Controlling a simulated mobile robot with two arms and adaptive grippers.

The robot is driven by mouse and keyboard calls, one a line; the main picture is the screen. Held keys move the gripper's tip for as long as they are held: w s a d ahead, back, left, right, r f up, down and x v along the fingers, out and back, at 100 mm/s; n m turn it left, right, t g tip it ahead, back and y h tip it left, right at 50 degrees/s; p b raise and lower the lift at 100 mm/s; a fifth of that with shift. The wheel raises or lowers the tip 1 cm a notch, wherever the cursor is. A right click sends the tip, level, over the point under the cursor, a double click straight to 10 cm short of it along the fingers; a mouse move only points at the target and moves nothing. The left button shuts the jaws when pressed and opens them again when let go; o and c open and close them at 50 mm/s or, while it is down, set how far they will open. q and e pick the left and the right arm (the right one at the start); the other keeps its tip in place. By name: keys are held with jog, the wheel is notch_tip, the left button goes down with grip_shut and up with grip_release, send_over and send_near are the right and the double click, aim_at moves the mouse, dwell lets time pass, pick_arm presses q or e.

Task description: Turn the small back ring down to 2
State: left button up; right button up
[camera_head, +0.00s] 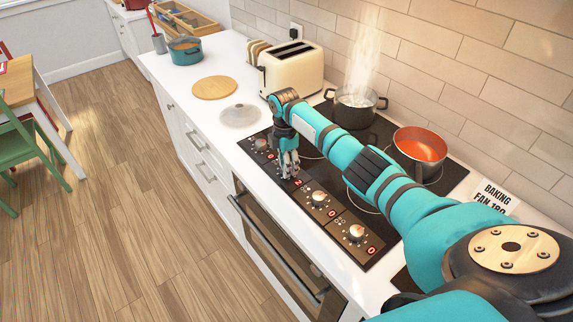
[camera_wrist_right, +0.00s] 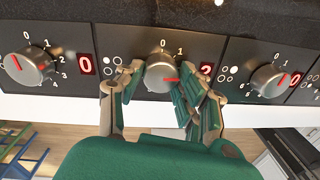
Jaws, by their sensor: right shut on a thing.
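My right gripper (camera_head: 289,170) reaches down to the hob's control panel. Its fingers are shut around the second knob from the far end; in the right wrist view this knob (camera_wrist_right: 160,76) sits between the fingertips, its red mark turned to the right. The red display beside it reads 2 (camera_wrist_right: 206,69). A black pot (camera_head: 347,105) of bubbling, steaming liquid stands at the back of the black hob. A steel pan (camera_head: 408,158) of orange soup stands nearer on the right. My left gripper is not in view.
The neighbouring knobs (camera_wrist_right: 33,66) and (camera_wrist_right: 268,81) flank the gripped one; the left display (camera_wrist_right: 84,64) reads 0. A cream toaster (camera_head: 289,70), glass lid (camera_head: 240,115), round board (camera_head: 214,88) and teal pot (camera_head: 185,54) stand on the counter. The oven handle (camera_head: 270,250) runs below.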

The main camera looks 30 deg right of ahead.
jog(key=shift+r+n, duration=0.1)
jog(key=shift+n, duration=0.6)
jog(key=o, duration=1.2)
jog(key=shift+c, duration=0.2)
notch_tip(320, 180, up, 12)
jog(key=shift+w, duration=0.3)
